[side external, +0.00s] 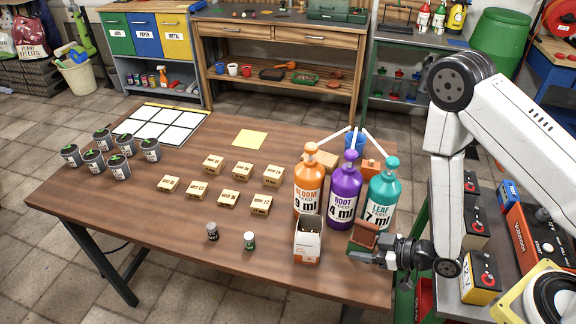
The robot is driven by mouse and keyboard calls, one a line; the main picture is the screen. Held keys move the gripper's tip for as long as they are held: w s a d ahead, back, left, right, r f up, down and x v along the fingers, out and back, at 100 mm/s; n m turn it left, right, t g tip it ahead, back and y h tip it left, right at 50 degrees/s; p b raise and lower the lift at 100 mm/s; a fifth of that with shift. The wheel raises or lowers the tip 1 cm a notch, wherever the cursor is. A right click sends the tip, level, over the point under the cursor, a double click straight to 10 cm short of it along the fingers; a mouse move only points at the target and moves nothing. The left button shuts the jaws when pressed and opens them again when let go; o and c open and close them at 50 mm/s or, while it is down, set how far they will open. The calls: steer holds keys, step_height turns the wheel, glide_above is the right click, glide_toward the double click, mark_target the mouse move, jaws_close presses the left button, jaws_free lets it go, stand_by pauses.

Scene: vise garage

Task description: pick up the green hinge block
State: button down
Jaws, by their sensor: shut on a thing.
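My gripper (366,257) is at the right front edge of the wooden table, reaching in from the right. Its jaws are shut on a small block, the green hinge block (355,249), of which only a little dark green shows by the fingertips. A reddish-brown block (365,235) sits right above the jaws. I cannot tell whether the two are joined, or whether the green part touches the table.
Orange (308,183), purple (344,200) and teal (381,195) pump bottles stand close behind my gripper. An open white-and-brown carton (307,240) is just left. Small boxes, pots and two little jars stand farther left on the table (120,215).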

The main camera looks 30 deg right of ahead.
mark_target(367, 233)
steer(key=shift+r, duration=2.5)
steer(key=shift+w, duration=0.1)
